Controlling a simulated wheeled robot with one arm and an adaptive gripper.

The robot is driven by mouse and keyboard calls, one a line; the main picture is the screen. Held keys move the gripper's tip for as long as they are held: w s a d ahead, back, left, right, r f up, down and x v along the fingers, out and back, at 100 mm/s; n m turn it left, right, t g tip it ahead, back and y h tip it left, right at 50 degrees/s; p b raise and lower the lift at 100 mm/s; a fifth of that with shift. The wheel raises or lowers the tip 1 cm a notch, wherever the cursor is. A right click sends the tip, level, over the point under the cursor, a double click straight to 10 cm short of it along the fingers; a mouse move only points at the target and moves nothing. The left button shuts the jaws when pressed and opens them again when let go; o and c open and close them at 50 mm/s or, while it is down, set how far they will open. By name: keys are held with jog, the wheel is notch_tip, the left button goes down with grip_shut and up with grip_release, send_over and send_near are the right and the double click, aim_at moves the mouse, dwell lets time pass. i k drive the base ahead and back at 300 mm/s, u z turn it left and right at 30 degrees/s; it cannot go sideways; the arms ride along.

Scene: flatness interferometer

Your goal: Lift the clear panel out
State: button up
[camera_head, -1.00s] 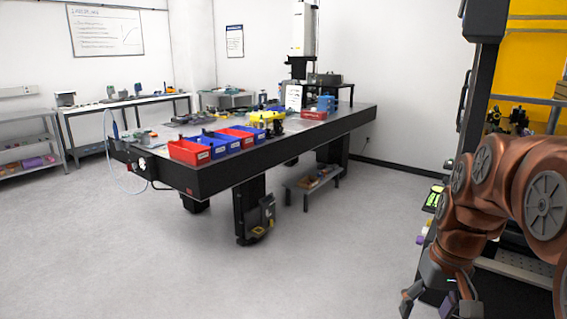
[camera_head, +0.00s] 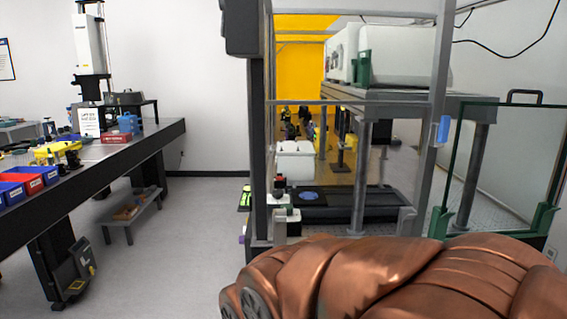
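A clear panel (camera_head: 497,155) with a thin dark green edge stands upright at the right. A dark handle (camera_head: 525,94) shows at its top edge, and green brackets (camera_head: 544,218) sit at its lower corners. Part of its lower edge is hidden behind my copper-coloured arm, which crosses the bottom of the view. A second see-through pane seems to span the front of the grey-framed enclosure (camera_head: 438,60) to its left; I cannot tell which pane is the task's. My gripper is out of view.
Inside the enclosure are a white unit (camera_head: 296,160) and a dark bed with a blue disc (camera_head: 309,196). White housings (camera_head: 395,55) stand on its upper shelf.

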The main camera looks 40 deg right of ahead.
aim_at(508, 158)
jog(key=z, duration=2.6)
